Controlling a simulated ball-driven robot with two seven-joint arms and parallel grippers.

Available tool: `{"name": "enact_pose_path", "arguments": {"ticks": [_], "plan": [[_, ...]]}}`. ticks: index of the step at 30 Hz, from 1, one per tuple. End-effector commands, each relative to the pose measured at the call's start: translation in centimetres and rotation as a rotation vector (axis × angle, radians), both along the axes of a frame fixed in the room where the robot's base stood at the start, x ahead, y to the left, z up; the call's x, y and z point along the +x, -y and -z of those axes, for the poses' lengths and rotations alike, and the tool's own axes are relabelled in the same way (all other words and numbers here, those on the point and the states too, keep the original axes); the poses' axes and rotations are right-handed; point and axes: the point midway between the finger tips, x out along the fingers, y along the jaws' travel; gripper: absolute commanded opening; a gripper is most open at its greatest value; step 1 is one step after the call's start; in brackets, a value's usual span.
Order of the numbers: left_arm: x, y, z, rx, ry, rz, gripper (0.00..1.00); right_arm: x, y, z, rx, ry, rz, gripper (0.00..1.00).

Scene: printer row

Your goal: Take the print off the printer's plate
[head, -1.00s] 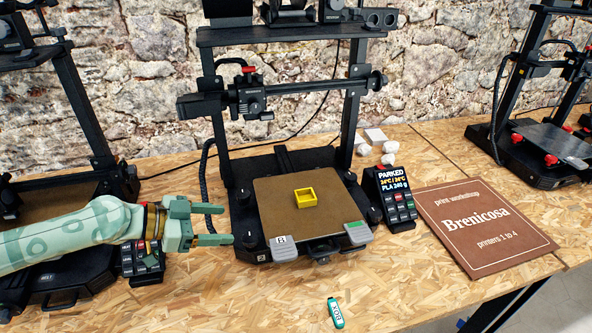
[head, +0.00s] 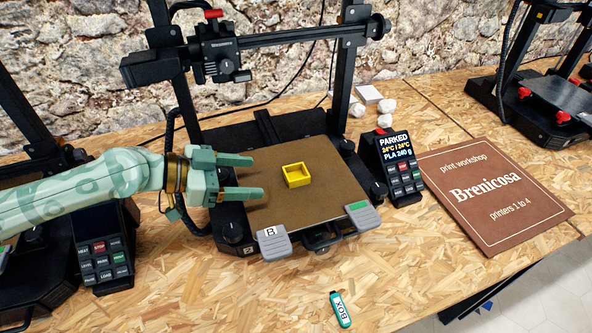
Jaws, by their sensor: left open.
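My left gripper (head: 258,176) reaches in from the left over the plate's left part. Its two fingers are apart and point right toward the yellow box, with a gap between them and it. Nothing is between the fingers. My right gripper does not show.
The printer's gantry (head: 270,45) spans behind the plate. Grey clips (head: 274,244) sit at the plate's front edge.

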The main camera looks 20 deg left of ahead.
Motion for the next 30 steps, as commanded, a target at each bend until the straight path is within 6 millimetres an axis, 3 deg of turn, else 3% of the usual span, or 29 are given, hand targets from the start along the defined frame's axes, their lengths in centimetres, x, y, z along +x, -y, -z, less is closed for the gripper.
{"name": "enact_pose_path", "arguments": {"ticks": [16, 25, 30], "plan": [[4.3, 5.0, 2.5, -0.001, 0.001, 0.0, 0.67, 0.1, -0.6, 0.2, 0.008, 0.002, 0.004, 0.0], [4.6, 5.5, 2.8, 0.001, 0.0, -0.002, 0.67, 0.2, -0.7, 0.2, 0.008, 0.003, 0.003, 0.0], [4.6, 5.5, 2.8, 0.001, -0.001, -0.002, 0.2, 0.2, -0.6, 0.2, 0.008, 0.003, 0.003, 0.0]]}}
